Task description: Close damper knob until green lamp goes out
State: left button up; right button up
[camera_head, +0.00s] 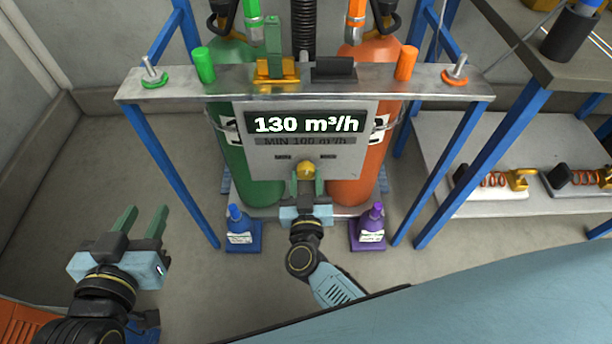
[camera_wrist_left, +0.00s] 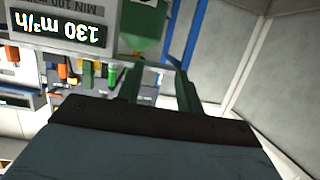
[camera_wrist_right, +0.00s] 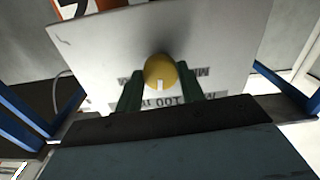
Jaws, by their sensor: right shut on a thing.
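The yellow damper knob (camera_head: 306,168) sits low on a grey panel (camera_head: 262,150) whose display reads 130 m³/h, with "MIN 100 m³/h" below. My right gripper (camera_head: 306,186) is shut on the knob, a green finger on each side. In the right wrist view the knob (camera_wrist_right: 160,72) shows a white mark at its picture-bottom edge. A bright green, lamp-like cylinder (camera_head: 204,65) stands on the rack's top bar at left; I cannot tell whether it is lit. My left gripper (camera_head: 139,222) is open and empty over the floor at left.
Green (camera_head: 258,180) and orange (camera_head: 352,175) gas cylinders stand behind the panel. A blue (camera_head: 242,232) and a purple (camera_head: 370,230) bottle-like item stand at the rack's foot. Blue rack legs flank the panel. A shelf (camera_head: 545,155) with spring parts is at right.

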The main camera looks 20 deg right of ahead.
jog(key=shift+n+p, duration=0.4)
jog(key=shift+p, duration=0.05)
pick_arm(q)
jog(key=s+f+g, duration=0.1)
jog(key=a+f+g+y, duration=0.1)
jog(key=f, duration=0.1)
jog(key=s+f+g, duration=0.1)
jog(key=shift+s+a+f, duration=0.25)
jog(key=shift+s+a, duration=0.05)
jog(key=shift+a, duration=0.05)
pick_arm(e)
jog(key=o, duration=1)
jog(key=shift+c, duration=0.2)
